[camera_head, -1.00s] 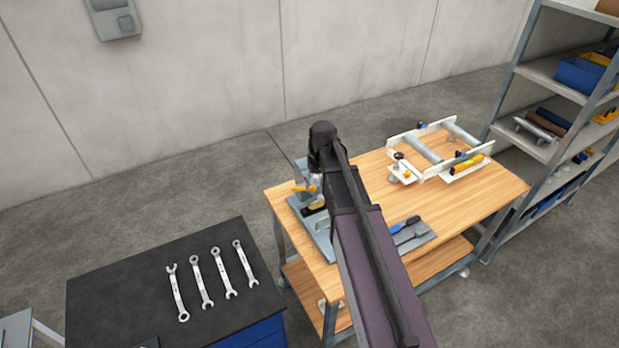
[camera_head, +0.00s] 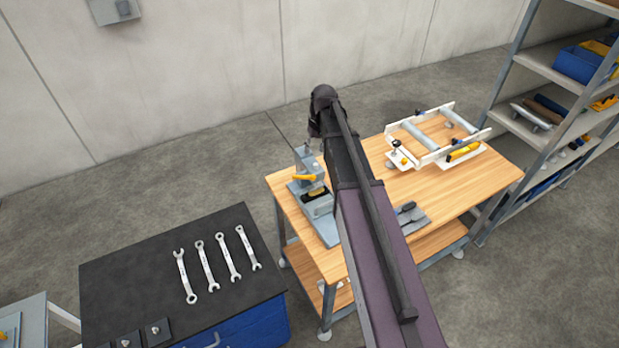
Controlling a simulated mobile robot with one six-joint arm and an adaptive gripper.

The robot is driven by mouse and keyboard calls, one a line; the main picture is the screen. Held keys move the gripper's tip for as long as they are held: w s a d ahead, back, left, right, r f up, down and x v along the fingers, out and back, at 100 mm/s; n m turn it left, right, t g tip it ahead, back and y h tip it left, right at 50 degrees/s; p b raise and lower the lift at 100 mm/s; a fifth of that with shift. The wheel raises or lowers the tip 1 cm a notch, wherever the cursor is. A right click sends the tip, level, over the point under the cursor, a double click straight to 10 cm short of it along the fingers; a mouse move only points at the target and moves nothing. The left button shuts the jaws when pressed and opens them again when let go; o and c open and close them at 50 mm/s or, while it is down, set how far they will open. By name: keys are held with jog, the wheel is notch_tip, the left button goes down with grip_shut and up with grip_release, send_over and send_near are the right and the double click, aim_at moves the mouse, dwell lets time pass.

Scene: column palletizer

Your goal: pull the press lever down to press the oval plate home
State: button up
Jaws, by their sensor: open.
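The press (camera_head: 318,205) is a grey-blue fixture near the left end of the wooden workbench (camera_head: 455,190). Its lever (camera_head: 305,178) appears as a yellow-orange piece on the upper part of the press. Below the lever is a dark part with yellow on it (camera_head: 316,193). I cannot pick out the oval plate at this size. My arm crosses the middle of the picture, just right of the press, and covers part of the bench. My gripper is hidden by the arm, so its place relative to the lever does not show.
A roller frame (camera_head: 425,150) stands at the back of the bench. A black-topped cabinet (camera_head: 150,275) with several wrenches stands at the left. Shelves (camera_head: 545,70) stand at the right.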

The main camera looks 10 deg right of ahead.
aim_at(309, 177)
jog(key=shift+f, duration=0.2)
jog(key=f+b, duration=0.4)
jog(key=a+f+b, duration=0.1)
jog(key=f+b, duration=0.3)
jog(key=b, duration=0.1)
jog(key=a+f+b, duration=0.1)
jog(key=f+b, duration=0.3)
jog(key=f, duration=0.1)
jog(key=shift+s+f, duration=0.1)
dwell(0.4)
dwell(0.3)
grip_shut()
